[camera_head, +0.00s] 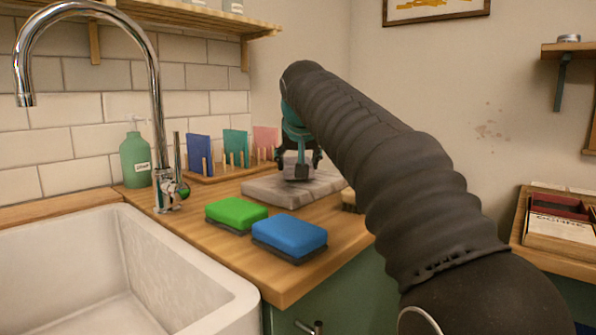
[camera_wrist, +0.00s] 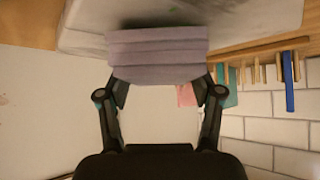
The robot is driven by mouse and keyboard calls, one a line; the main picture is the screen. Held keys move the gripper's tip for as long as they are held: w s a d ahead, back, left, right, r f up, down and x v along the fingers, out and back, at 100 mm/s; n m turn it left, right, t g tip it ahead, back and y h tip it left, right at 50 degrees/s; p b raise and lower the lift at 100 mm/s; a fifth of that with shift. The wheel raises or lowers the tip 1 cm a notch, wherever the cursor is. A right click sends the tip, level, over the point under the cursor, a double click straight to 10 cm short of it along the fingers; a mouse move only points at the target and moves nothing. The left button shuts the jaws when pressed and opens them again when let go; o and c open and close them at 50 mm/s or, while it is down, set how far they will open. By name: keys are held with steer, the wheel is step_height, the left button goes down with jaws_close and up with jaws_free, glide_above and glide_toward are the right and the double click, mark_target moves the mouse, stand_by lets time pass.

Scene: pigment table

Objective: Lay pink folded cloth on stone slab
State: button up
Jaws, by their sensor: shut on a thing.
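The pink cloth (camera_head: 265,138) stands upright at the right end of a wooden peg rack; it also shows in the wrist view (camera_wrist: 185,95), partly behind my finger. My gripper (camera_head: 299,156) is shut on a different, grey-lilac folded cloth (camera_wrist: 157,56), which spans both fingertips in the wrist view. The stone slab (camera_head: 268,189) lies flat on the wooden counter, with its edge behind the held cloth in the wrist view (camera_wrist: 85,20). The held cloth is over the slab; I cannot tell if they touch.
Blue (camera_head: 198,153) and teal (camera_head: 235,144) cloths share the rack (camera_head: 212,177). Green (camera_head: 236,211) and blue (camera_head: 289,233) sponges lie in front of the slab. A brush (camera_head: 349,199) is partly hidden by my arm. The sink (camera_head: 235,285), tap (camera_head: 158,110) and soap bottle (camera_head: 134,158) are left.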

steer(key=shift+f, duration=0.5)
steer(key=o, duration=1.1)
steer(key=shift+f, duration=0.1)
steer(key=shift+c, duration=0.2)
steer(key=shift+s+r, duration=0.1)
steer(key=shift+r, duration=0.15)
steer(key=p+v, duration=0.1)
steer(key=v, duration=1)
steer(key=shift+s+r, duration=0.25)
